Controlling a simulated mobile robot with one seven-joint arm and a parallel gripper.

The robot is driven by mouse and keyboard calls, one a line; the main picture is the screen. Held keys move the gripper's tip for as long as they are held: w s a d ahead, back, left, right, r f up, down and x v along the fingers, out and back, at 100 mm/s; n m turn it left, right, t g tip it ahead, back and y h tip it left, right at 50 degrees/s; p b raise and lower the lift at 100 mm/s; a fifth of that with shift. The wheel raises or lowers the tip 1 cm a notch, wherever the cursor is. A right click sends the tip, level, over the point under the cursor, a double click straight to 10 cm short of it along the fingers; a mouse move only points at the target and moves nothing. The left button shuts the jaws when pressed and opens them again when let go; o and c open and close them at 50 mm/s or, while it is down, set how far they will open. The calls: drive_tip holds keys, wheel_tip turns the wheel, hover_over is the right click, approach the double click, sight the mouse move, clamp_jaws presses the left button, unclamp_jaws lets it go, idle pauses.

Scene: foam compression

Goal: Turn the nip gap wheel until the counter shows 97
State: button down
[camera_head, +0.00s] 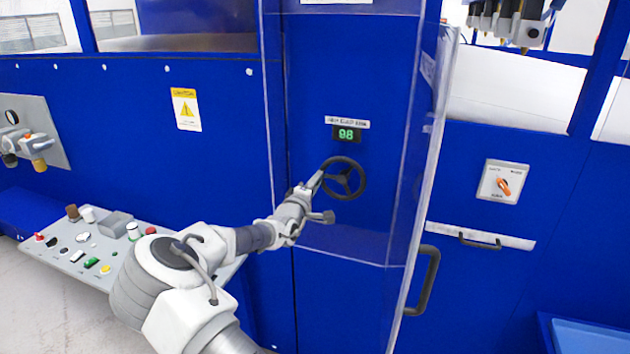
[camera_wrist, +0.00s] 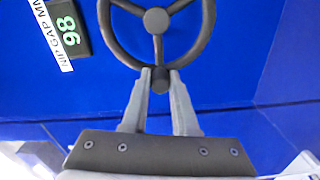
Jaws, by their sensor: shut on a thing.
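The nip gap wheel (camera_head: 344,178) is a black three-spoke handwheel on the blue panel. It fills the top of the wrist view (camera_wrist: 156,22). Above it in the head view, the counter (camera_head: 346,134) shows 98 in green digits. In the wrist view the counter (camera_wrist: 66,24) appears turned and also reads 98. My gripper (camera_head: 317,182) reaches the wheel's left side. In the wrist view my gripper (camera_wrist: 160,78) has its two fingers closed around a knob or rim part at the wheel's edge, where a spoke meets the rim.
A clear guard door (camera_head: 428,180) with a black handle (camera_head: 424,280) stands open to the right of the wheel. A clear panel edge runs on the left. A grey control desk (camera_head: 100,245) with several buttons is at lower left. A rotary switch (camera_head: 503,182) is at right.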

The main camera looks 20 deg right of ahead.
drive_tip(key=shift+s+d+f+n+b, duration=0.1)
drive_tip(key=shift+f+n+b, duration=0.95)
drive_tip(key=shift+n, duration=0.65)
drive_tip(key=c, duration=0.7)
unclamp_jaws()
drive_tip(key=b+v, duration=0.2)
drive_tip(key=v, duration=1.5)
drive_tip(key=shift+s+r, duration=0.1)
drive_tip(key=shift+s, duration=0.05)
